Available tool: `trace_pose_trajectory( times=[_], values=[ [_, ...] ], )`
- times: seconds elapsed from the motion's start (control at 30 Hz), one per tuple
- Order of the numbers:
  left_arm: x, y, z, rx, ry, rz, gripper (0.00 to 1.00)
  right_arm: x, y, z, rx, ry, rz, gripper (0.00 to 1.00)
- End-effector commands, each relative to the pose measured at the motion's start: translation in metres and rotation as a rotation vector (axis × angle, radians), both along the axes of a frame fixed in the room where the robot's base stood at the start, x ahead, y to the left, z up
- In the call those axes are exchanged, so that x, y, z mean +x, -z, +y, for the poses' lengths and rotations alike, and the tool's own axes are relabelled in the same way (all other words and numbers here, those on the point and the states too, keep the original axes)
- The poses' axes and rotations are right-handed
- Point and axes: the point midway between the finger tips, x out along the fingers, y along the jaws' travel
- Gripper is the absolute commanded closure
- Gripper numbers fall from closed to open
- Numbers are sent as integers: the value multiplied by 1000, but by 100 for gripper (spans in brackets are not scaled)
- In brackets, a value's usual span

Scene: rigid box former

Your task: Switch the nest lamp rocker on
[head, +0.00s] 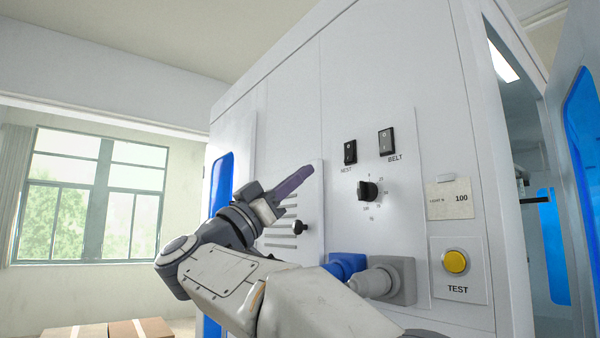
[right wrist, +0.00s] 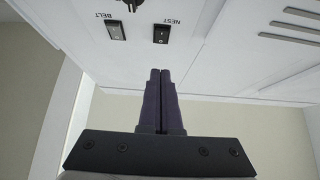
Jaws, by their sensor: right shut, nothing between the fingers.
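The NEST rocker (head: 350,152) is a small black switch on the white machine panel, with its label just below it. It also shows in the right wrist view (right wrist: 161,34), where the picture is upside down. Which way the rocker is tipped is too small to tell. My right gripper (head: 307,171) is shut and empty, its dark purple fingers pointing up and right, left of the NEST rocker in the head view. In the right wrist view its fingertips (right wrist: 160,70) are just below the rocker, with a visible gap. My left gripper is not in view.
The BELT rocker (head: 387,141) is right of the NEST rocker. A black dial (head: 368,191) is below them. A yellow TEST button (head: 455,261), blue plug (head: 345,265) and grey plug (head: 390,280) are lower. An open door (head: 580,160) stands at right.

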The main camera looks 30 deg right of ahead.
Motion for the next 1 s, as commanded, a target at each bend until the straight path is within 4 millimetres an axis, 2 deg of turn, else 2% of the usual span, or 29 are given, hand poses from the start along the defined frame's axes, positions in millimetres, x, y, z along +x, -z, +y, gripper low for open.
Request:
trace_pose_trajectory(
  times=[0.03,0.3,0.4,0.6,1.0],
  values=[
    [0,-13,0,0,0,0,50,0,-14,-10,0,6,0,100],
    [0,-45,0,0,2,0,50,3,-49,-55,0,5,0,100],
    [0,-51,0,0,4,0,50,5,-44,-72,0,6,4,100],
    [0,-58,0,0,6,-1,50,7,-39,-90,-1,1,1,100],
    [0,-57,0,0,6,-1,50,7,-37,-92,-1,-1,1,100]
  ],
)
